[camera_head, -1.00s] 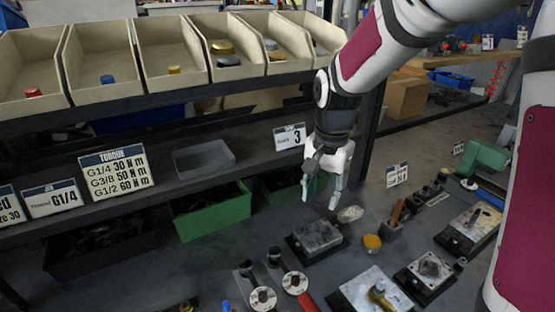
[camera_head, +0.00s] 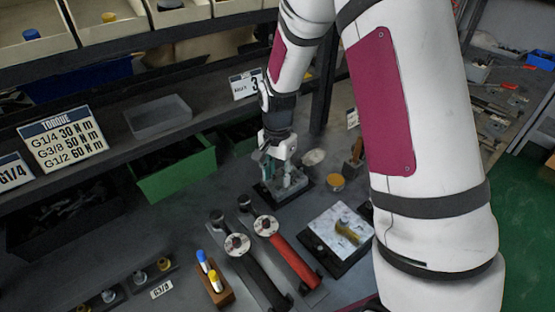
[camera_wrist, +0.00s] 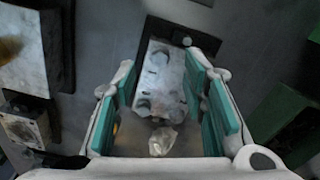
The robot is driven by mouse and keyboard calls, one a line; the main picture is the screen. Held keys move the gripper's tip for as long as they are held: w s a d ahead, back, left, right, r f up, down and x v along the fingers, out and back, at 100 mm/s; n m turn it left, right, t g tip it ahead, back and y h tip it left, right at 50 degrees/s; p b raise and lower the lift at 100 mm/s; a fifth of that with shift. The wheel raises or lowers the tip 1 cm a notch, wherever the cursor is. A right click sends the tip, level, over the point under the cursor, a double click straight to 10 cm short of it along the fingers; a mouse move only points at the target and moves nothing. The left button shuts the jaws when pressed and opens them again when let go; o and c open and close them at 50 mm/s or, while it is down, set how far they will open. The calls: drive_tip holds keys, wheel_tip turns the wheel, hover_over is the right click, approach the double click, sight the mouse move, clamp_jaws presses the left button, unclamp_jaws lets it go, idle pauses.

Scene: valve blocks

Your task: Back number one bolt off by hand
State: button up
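My gripper (camera_head: 279,164) points down at a grey metal block (camera_head: 291,184) on a black base, behind the tools on the bench. In the wrist view, its two teal-padded fingers (camera_wrist: 168,112) stand well apart. The block (camera_wrist: 160,76) shows beyond and between them, with round marks or holes on its face. A pale, rough lump (camera_wrist: 162,141) also shows between the fingers; I cannot tell whether it is a bolt. No number one mark is readable on the block. In the head view, my fingers partly cover the block, and I cannot tell whether they touch it.
A pale dish (camera_head: 314,157) and a yellow round dish (camera_head: 335,182) lie right of the block. A red-handled tool (camera_head: 296,263) and a black-handled tool (camera_head: 256,275) lie in front. Another block with a brass fitting (camera_head: 347,229) stands right. A green bin (camera_head: 178,174) is left.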

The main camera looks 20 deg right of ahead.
sight(280, 188)
drive_tip(key=shift+f, duration=2.15)
clamp_jaws()
drive_tip(key=n, duration=0.5)
drive_tip(key=shift+d, duration=0.1)
drive_tip(key=n, duration=0.5)
drive_tip(key=shift+d, duration=0.1)
drive_tip(key=n, duration=0.5)
drive_tip(key=shift+d+n, duration=0.1)
drive_tip(key=shift+n, duration=0.3)
drive_tip(key=n, duration=0.6)
drive_tip(key=shift+d+r, duration=0.1)
